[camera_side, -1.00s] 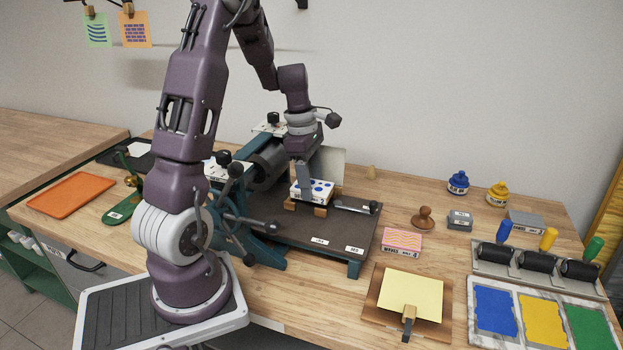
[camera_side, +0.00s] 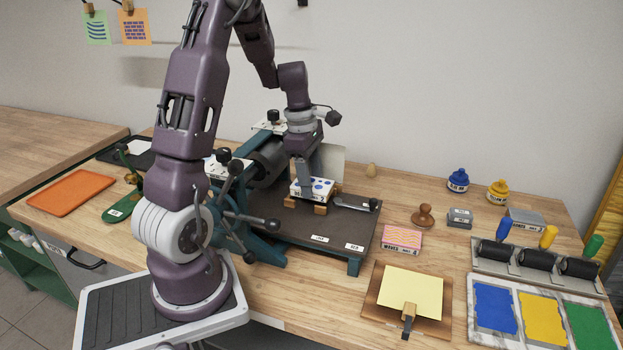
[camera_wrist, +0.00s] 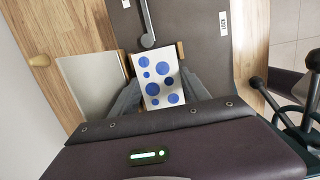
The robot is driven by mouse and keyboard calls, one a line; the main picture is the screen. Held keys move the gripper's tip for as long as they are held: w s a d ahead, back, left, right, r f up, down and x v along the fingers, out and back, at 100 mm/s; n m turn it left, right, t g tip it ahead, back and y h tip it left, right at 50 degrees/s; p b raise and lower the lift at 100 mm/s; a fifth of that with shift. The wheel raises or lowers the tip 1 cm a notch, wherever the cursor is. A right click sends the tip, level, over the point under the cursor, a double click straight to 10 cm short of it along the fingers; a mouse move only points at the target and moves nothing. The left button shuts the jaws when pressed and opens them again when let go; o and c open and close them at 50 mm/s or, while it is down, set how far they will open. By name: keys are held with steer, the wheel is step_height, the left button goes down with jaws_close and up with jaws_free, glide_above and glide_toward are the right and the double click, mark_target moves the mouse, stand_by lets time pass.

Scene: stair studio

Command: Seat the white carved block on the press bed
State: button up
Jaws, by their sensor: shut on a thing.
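The white carved block (camera_side: 311,188) has blue dots on its top face. It sits at the press bed (camera_side: 300,220), between small wooden corner pieces (camera_side: 320,210). My gripper (camera_side: 305,187) is shut on the block from above. In the wrist view the block (camera_wrist: 158,80) lies between the grey fingers of my gripper (camera_wrist: 157,94), with its dotted face toward the camera. Its lower edge is partly hidden, so I cannot tell whether it rests fully flat on the dark press bed (camera_wrist: 195,22).
The press's handwheel (camera_side: 235,213) and roller (camera_side: 268,163) stand left of the block. A metal bar with a round knob (camera_side: 357,203) lies on the bed to the right. A pink block (camera_side: 402,237), a stamp (camera_side: 424,215) and ink rollers (camera_side: 537,258) are further right.

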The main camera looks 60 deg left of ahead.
steer(key=shift+f, duration=0.7)
steer(key=shift+f, duration=0.35)
steer(key=shift+f, duration=0.1)
steer(key=o, duration=1.5)
steer(key=shift+r, duration=4)
